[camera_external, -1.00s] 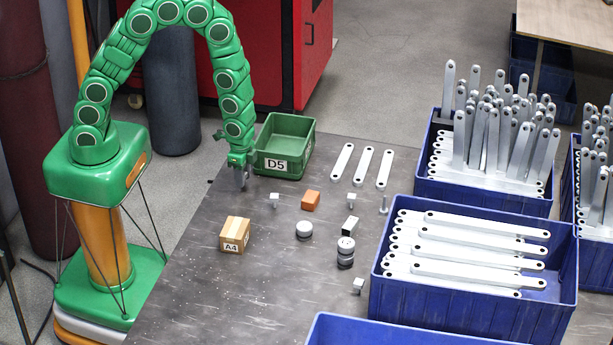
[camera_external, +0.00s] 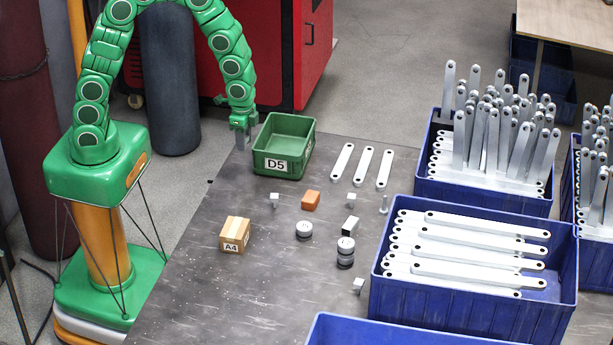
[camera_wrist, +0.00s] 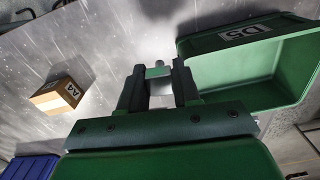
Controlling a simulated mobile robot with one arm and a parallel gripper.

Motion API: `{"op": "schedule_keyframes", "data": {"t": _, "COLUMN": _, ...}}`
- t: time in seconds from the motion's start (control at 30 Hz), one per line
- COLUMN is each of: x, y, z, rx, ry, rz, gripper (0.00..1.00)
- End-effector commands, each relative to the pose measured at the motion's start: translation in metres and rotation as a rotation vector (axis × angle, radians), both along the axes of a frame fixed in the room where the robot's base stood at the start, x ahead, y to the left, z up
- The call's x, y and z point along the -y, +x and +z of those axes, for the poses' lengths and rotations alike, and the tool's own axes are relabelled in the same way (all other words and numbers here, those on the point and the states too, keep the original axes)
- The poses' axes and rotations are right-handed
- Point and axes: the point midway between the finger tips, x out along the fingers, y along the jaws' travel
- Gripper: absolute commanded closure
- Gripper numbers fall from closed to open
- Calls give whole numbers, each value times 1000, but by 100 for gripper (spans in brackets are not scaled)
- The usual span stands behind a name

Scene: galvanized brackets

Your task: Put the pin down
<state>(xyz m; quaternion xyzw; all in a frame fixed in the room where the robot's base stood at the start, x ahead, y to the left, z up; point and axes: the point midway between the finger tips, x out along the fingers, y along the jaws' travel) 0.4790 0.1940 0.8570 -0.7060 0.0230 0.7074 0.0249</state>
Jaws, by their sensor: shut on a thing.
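My gripper (camera_external: 241,140) is at the back left edge of the dark table, just left of the green D5 bin (camera_external: 267,163). In the wrist view my gripper (camera_wrist: 157,74) is shut on a small grey metal pin (camera_wrist: 158,71), whose end shows between the two fingers. The pin is too small to make out in the external view. The D5 bin (camera_wrist: 222,53) is close to the right of the fingers in the wrist view and looks empty.
A cardboard A4 box (camera_external: 235,235), an orange block (camera_external: 310,201), grey discs (camera_external: 304,231) and small blocks lie mid-table. Flat brackets (camera_external: 364,166) lie right of the bin. Another upright pin (camera_external: 384,205) stands near a blue crate (camera_external: 470,308). The left front table is clear.

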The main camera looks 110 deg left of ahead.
Motion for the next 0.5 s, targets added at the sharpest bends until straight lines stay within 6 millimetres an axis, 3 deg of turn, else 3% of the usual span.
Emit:
{"op": "schedule_keyframes", "data": {"t": 0.2, "x": -50, "y": -11, "z": 20, "rx": 5, "ry": 4, "rz": 44, "gripper": 100}}
{"op": "schedule_keyframes", "data": {"t": 0.5, "x": -81, "y": -22, "z": 31, "rx": 4, "ry": 1, "rz": 67, "gripper": 100}}
